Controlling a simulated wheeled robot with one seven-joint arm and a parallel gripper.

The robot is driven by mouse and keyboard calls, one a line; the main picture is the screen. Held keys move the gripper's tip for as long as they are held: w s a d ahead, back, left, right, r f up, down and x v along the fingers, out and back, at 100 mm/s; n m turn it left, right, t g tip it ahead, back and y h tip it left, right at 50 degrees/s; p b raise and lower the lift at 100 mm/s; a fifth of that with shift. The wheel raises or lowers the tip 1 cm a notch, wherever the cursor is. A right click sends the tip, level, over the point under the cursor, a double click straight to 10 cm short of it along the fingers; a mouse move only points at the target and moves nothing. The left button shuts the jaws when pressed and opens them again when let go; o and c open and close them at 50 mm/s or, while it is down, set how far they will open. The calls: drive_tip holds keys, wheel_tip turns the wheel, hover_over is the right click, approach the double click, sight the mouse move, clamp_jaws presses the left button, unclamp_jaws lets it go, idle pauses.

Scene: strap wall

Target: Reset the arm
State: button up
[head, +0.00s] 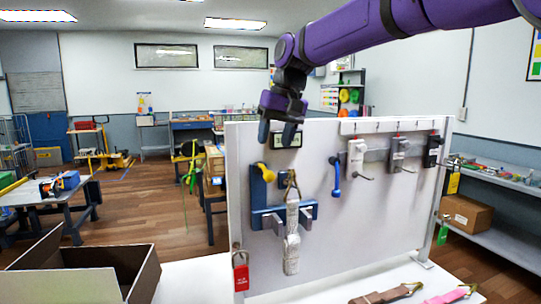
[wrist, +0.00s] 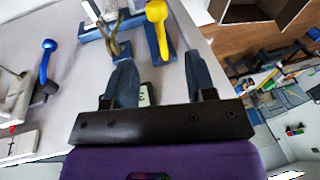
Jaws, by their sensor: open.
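My purple arm (head: 370,30) reaches in from the upper right in the head view. My gripper (head: 277,134) hangs at its end, fingers down, near the top edge of the white panel (head: 360,215). In the wrist view my gripper (wrist: 158,72) has its two blue-grey fingers spread apart with nothing held between them. A blue bracket with a yellow knob (head: 265,172) sits on the panel below the fingers. The yellow knob (wrist: 157,12) also shows beyond the fingers in the wrist view.
A grey strap (head: 292,240) hangs on the bracket. A blue-handled lever (head: 336,177) and several hooks with boxes are to its right. A red padlock (head: 240,270) hangs at the panel's left edge. An open brown box (head: 85,270) stands front left; straps lie front right.

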drive_tip(key=shift+v, duration=0.9)
drive_tip(key=s+d+m+t+h, duration=0.1)
drive_tip(key=s+d, duration=0.7)
drive_tip(key=d, duration=0.2)
drive_tip(key=s+d+f+m+t+h, duration=0.1)
drive_tip(key=s+d+f, duration=0.4)
drive_tip(key=s, duration=0.6)
drive_tip(key=s+d+f+m+t, duration=0.1)
drive_tip(key=s+d+f+t, duration=0.1)
drive_tip(key=s+d+f, duration=0.4)
drive_tip(key=s+d, duration=0.4)
drive_tip(key=s, duration=0.2)
drive_tip(key=shift+d+h, duration=0.3)
drive_tip(key=shift+h, duration=0.1)
